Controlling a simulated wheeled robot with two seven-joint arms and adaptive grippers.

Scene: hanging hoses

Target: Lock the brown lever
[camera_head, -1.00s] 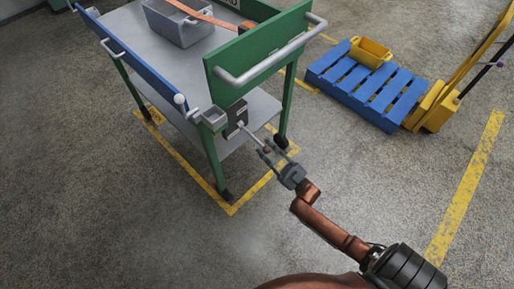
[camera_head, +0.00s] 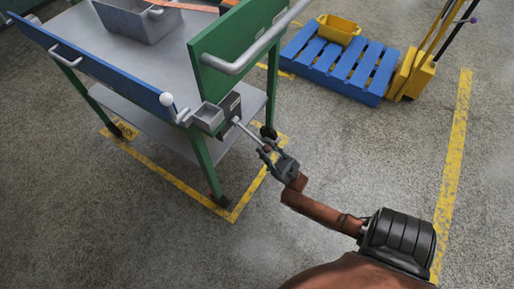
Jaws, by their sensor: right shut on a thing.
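The brown lever shows as a thin grey rod (camera_head: 247,133) that sticks out of a dark box (camera_head: 230,106) on the near corner of the green and blue cart. The rod slants down to the right, and its brown end (camera_head: 267,148) is mostly hidden by the fingers. My right gripper (camera_head: 268,149) is shut on the lever's end, with its arm coming in from the lower right. My left gripper is not in view.
The cart has a green end panel (camera_head: 225,70), a grey handle bar and a small grey tray (camera_head: 207,117) beside the box. A blue pallet (camera_head: 335,68) with a yellow bin (camera_head: 338,29) stands upper right. The near floor is clear.

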